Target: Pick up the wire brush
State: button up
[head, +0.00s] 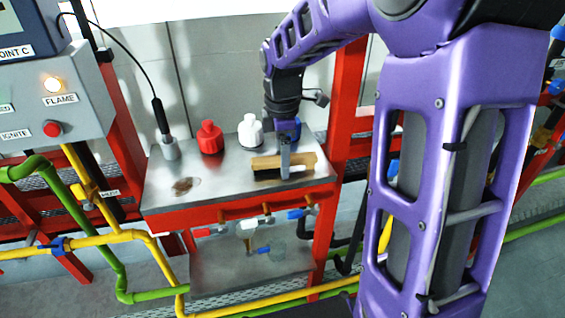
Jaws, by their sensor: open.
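The wire brush (266,162) lies on the steel tabletop, near its right end. It has a tan wooden back and dark bristles along its front side. My gripper (285,172) points down over the right part of the brush, with a grey finger in front of it. The jaws are open. Only one finger shows clearly, and I cannot tell whether it touches the brush. The finger and wrist hide part of the brush.
The steel table (222,180) also holds a red bottle (210,138), a white bottle (250,133) close behind the brush, and a black probe (161,120) in a holder. A control box (50,100) and yellow pipes (110,238) stand at left. The tabletop's front middle is clear.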

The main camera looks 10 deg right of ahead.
grip_shut()
dwell(0.3)
notch_tip(320, 180, up, 10)
jog(key=shift+r+p, duration=0.1)
jog(key=shift+p, duration=0.7)
jog(key=c, duration=0.8)
grip_release()
grip_shut()
jog(key=shift+a, duration=0.1)
